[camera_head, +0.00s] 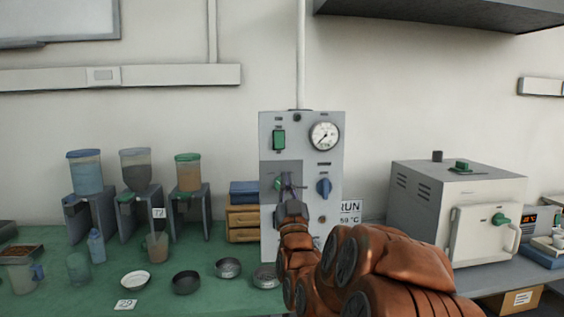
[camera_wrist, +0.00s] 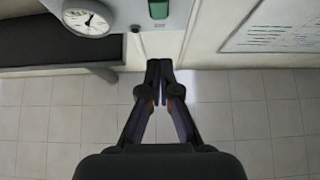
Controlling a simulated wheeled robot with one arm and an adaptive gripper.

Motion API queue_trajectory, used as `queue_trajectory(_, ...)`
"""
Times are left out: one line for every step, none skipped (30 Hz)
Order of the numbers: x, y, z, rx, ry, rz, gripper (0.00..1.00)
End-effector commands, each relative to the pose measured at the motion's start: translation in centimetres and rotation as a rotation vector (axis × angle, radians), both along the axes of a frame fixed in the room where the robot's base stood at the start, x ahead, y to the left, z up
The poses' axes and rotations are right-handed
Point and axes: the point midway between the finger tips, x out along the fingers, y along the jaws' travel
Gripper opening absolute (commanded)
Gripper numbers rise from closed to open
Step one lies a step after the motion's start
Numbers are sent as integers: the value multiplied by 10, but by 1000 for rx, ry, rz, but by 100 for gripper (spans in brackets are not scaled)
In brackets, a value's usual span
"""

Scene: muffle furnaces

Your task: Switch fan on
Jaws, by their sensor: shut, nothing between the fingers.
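A grey control panel (camera_head: 333,162) stands upright at the back of the bench. It carries a green rocker switch (camera_head: 279,140) at upper left, a round gauge (camera_head: 324,136) at upper right and a blue knob (camera_head: 324,187). Another green control (camera_head: 277,184) is partly hidden by my gripper (camera_head: 288,187). The small labels are unreadable, so I cannot tell which control is the fan's. My gripper is shut and empty in front of the panel's left half; contact is unclear. In the wrist view its fingertips (camera_wrist: 160,66) are together below a green switch (camera_wrist: 158,9), with the gauge (camera_wrist: 88,18) at upper left.
A white furnace (camera_head: 455,205) stands to the right. Lidded dispensers (camera_head: 86,173) and several dishes (camera_head: 186,282) are on the green bench (camera_head: 60,305) to the left. Small wooden drawers (camera_head: 242,222) stand close to the panel's left side.

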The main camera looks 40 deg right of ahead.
Motion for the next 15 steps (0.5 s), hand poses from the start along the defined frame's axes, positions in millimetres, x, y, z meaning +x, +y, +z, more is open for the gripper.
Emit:
queue_trajectory(2, -1, 2, -1, -1, 0, 0)
queue_trajectory(3, -2, 3, 0, -1, 1, 0)
queue_trajectory(5, -3, 5, 0, -1, 1, 0)
queue_trajectory(7, -5, 7, 0, -1, 1, 0)
queue_trajectory(9, -6, 9, 0, 0, 1, 0)
queue_trajectory(12, -9, 12, 0, 0, 1, 0)
queue_trajectory(15, -11, 15, 0, 0, 1, 0)
queue_trajectory(18, -12, 18, -1, 0, 1, 0)
queue_trajectory(21, -15, 22, -2, -1, 0, 0)
queue_trajectory(23, -17, 24, -2, -1, 0, 0)
queue_trajectory(26, -19, 26, -2, -1, 1, 0)
queue_trajectory(29, -21, 29, -2, -1, 1, 0)
queue_trajectory(32, -23, 32, -2, -1, 1, 0)
queue_trajectory(34, -25, 34, -2, -1, 1, 0)
queue_trajectory(38, -28, 37, -1, -1, 0, 0)
